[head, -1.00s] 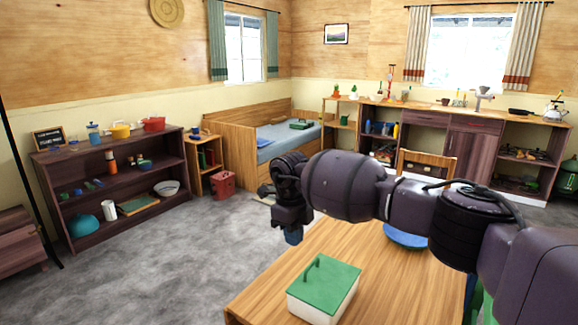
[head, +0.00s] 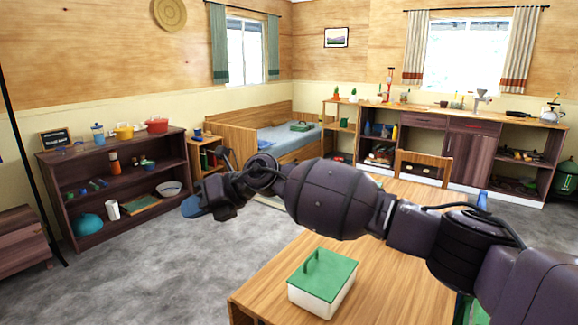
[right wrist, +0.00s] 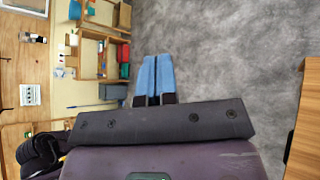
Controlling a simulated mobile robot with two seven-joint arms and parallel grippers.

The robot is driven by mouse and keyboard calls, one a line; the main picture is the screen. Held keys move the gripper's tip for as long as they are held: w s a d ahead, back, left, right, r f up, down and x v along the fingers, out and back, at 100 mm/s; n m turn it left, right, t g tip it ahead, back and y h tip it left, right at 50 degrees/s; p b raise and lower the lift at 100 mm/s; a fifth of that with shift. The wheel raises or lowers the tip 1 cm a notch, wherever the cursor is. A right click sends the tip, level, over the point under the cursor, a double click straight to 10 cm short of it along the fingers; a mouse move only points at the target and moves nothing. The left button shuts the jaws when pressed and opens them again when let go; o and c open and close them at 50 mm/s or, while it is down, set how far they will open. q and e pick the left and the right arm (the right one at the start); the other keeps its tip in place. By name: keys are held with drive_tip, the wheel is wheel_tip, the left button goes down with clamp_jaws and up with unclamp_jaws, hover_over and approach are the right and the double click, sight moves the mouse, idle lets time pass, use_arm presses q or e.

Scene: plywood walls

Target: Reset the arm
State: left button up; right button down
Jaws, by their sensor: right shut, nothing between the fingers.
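My right arm reaches across the head view from the lower right, and its gripper (head: 192,207) points left over the grey floor. The blue fingers of the right gripper also show in the right wrist view (right wrist: 154,80); they are pressed together with nothing between them. The gripper hangs in the open, clear of the table and the shelves. My left gripper is in neither view.
A wooden table (head: 262,288) stands in front, below my right arm. On it is a white box with a green lid (head: 322,283). A dark shelf unit (head: 118,178) stands at the left, a bed (head: 282,140) at the back. Floor between is free.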

drive_tip(key=s+d+r+m+t+y, duration=0.2)
drive_tip(key=d+m+t+y, duration=0.6)
drive_tip(key=m, duration=0.8)
drive_tip(key=s+d+f+m+t+h, duration=0.2)
drive_tip(key=d+f+m+t+h, duration=0.9)
drive_tip(key=d+f+m, duration=0.8)
drive_tip(key=s+d+f+m+g+h, duration=0.4)
drive_tip(key=s+d+f+m+h, duration=0.3)
drive_tip(key=s+d+f, duration=0.55)
drive_tip(key=s+d+f+m+g+h, duration=0.1)
drive_tip(key=s+d+f+g, duration=0.1)
drive_tip(key=s+f, duration=0.3)
drive_tip(key=s+d+f+m+g+h, duration=0.1)
drive_tip(key=s+d+f, duration=0.4)
drive_tip(key=s, duration=0.7)
drive_tip(key=shift+s+f+m+g+h, duration=0.3)
drive_tip(key=shift+g+h, duration=0.2)
